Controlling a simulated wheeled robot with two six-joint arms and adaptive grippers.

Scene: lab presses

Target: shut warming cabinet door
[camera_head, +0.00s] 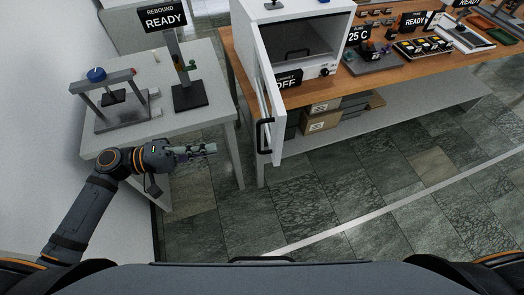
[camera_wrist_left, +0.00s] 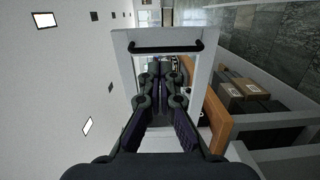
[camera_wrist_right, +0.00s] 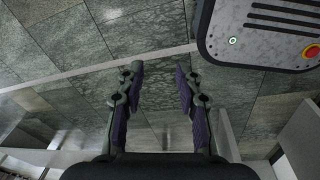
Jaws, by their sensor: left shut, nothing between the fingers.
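The warming cabinet (camera_head: 300,25) stands on the wooden bench, white with a dark interior. Its white-framed door (camera_head: 270,70) is wide open, swung out towards me, with a black bar handle (camera_head: 264,136) near its free edge. My left gripper (camera_head: 212,149) is shut and empty, left of the door and apart from the handle. In the left wrist view the door frame and handle (camera_wrist_left: 166,47) lie ahead of the closed left fingers (camera_wrist_left: 165,75). My right gripper (camera_wrist_right: 158,72) is open and empty above the floor; it is out of the head view.
A grey table (camera_head: 190,118) with a press (camera_head: 110,100) and a READY sign (camera_head: 163,17) stands at left. The bench (camera_head: 345,90) holds other devices at right; cardboard boxes (camera_head: 322,120) sit on its lower shelf. The tiled floor in front is clear.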

